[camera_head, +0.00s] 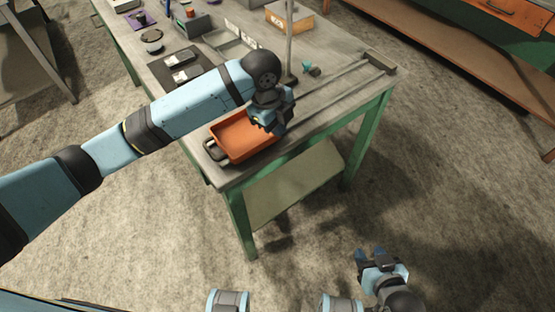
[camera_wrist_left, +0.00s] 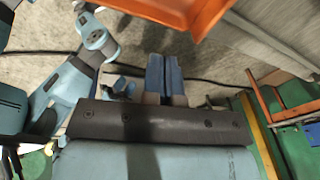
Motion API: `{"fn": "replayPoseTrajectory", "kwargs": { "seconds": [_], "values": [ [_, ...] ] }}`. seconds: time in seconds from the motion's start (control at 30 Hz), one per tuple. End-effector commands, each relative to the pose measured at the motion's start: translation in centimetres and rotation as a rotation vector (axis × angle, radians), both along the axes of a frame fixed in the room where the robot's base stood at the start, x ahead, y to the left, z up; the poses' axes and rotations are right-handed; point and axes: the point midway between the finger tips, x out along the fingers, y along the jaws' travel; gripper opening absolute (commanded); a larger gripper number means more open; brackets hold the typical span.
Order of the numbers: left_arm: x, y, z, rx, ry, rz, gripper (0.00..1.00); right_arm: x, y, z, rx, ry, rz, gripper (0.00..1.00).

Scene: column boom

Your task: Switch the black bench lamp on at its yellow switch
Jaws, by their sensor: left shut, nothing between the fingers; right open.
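I cannot make out the black bench lamp or its yellow switch for certain in either view. A thin upright pole (camera_head: 290,42) on a dark foot stands on the bench beyond my left gripper; its top is cut off by the picture edge. My left gripper (camera_head: 268,128) is over the orange tray (camera_head: 233,151) near the bench's near end, and hides part of it. In the left wrist view its blue fingers (camera_wrist_left: 164,76) are together with nothing between them. My right gripper (camera_head: 369,254) is open and empty, low over the floor, away from the bench.
The green-legged bench (camera_head: 318,116) has a lower shelf (camera_head: 292,185). A small teal object (camera_head: 311,69) lies by the pole. Two rails run to the bench's right edge. A dark mat (camera_head: 178,66), a cardboard box (camera_head: 289,19) and small parts lie farther back. Floor around is clear.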

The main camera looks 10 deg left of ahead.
Motion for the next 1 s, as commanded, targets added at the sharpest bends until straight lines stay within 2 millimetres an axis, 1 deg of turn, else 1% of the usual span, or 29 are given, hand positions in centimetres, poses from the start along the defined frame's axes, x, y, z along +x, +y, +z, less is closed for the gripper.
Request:
{"fn": "replayPoseTrajectory", "kwargs": {
  "seconds": [0.03,0.2,0.43,0.6,1.0],
  "values": [
    [-0.9,-0.4,-0.5,-0.02,0.005,0.025,0.0,0.0,0.0,0.0,0.0,0.0,0.0,0.43],
    [-3.1,-1.1,-1.5,-0.078,0.009,0.126,0.0,0.0,0.0,0.0,0.0,0.0,0.0,0.43],
    [-5.2,-1.4,-2.4,-0.137,0.018,0.248,0.0,0.1,0.0,0.0,0.0,-0.001,0.0,0.43],
    [-5.8,-1.4,-2.6,-0.157,0.02,0.299,0.0,0.0,0.0,0.0,0.0,-0.001,0.0,0.43],
    [-5.9,-1.3,-2.7,-0.161,0.02,0.31,0.0,0.0,0.0,0.0,0.0,0.001,0.001,0.43]
  ]
}}
